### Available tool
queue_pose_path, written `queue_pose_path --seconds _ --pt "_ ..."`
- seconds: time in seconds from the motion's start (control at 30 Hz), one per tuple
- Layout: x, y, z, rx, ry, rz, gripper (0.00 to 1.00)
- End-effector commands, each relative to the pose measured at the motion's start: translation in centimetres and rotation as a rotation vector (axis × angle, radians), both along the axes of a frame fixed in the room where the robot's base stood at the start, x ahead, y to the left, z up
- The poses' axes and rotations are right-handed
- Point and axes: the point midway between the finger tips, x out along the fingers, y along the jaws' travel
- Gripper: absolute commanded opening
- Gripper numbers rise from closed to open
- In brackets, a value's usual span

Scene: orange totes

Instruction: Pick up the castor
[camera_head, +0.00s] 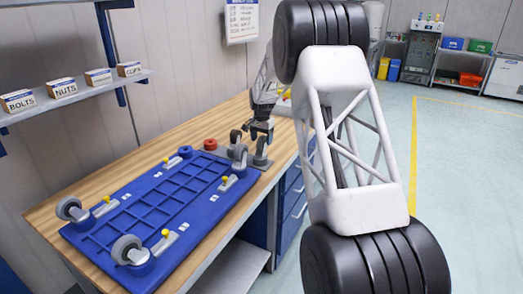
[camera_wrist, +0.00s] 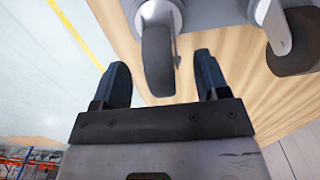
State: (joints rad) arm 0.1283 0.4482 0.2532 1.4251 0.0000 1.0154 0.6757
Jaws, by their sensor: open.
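In the wrist view, my gripper (camera_wrist: 162,60) is open, with one dark finger on each side of a castor wheel (camera_wrist: 157,55). The wheel reaches into the gap between the fingers, with space showing on both sides. Its grey bracket runs up out of the wrist picture. Whether a finger touches the wheel's far side cannot be seen.
A second castor (camera_wrist: 294,42) is close on the right in the wrist view. A blue gridded frame (camera_head: 150,205) with castors at its near corners and yellow-knobbed clamps covers much of the wooden bench (camera_head: 45,225). A red round part (camera_head: 210,144) lies near the plate. A shelf (camera_head: 80,93) holds labelled boxes.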

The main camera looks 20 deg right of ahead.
Motion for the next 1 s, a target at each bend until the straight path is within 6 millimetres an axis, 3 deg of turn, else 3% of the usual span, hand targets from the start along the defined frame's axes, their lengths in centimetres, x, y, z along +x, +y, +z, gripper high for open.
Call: queue_pose_path --seconds 0.3,0.87,1.0 --pt "0.0 0.1 -3.0 0.0 0.0 0.0 0.68" --pt "0.0 0.1 -3.2 0.0 0.0 0.0 0.68" --pt "0.0 0.1 -3.2 0.0 0.0 0.0 0.51"
